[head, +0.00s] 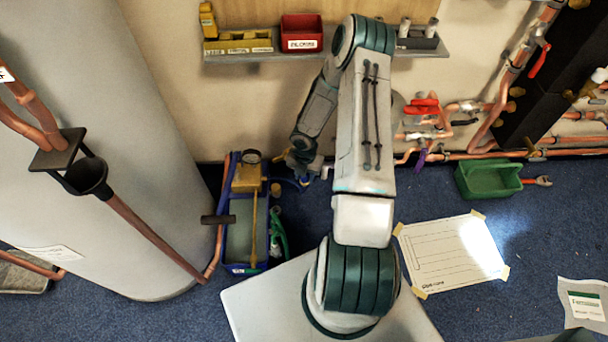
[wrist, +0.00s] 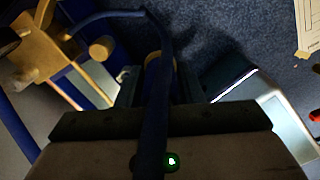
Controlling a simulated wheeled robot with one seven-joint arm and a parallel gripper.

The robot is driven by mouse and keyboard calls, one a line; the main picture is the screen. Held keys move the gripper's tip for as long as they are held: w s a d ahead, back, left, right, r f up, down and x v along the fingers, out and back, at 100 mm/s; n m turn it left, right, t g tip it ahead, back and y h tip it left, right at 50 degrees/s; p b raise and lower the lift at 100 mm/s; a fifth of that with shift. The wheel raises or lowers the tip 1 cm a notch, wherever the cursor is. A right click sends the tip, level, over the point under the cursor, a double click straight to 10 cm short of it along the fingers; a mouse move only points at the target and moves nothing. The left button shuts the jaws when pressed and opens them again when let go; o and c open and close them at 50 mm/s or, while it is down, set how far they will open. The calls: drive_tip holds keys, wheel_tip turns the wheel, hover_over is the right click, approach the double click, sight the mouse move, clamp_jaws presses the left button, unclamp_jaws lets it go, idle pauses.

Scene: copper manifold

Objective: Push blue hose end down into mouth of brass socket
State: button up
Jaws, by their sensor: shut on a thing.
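My gripper (head: 303,168) is low near the wall at the left of the arm, shut on the blue hose. In the wrist view the blue hose (wrist: 153,105) runs up the middle between the fingers (wrist: 158,88), then bends left toward a yellow pump body (wrist: 40,45). In the head view part of the hose (head: 290,182) shows beside the gripper. A brass-coloured round piece (wrist: 152,60) shows partly behind the hose, perhaps the socket; its mouth is hidden. The hose end is not clearly visible, so I cannot tell whether it is inside or apart.
A short brass-coloured cylinder (wrist: 102,47) stands beside the pump. A blue crate (head: 233,267) with the yellow pump and gauge (head: 252,157) is left of the gripper. Copper pipes (head: 475,155) run along the wall at right. A green bin (head: 487,180) sits on the carpet.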

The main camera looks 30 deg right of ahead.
drive_tip(key=shift+r+p, duration=1.55)
drive_tip(key=shift+r, duration=0.3)
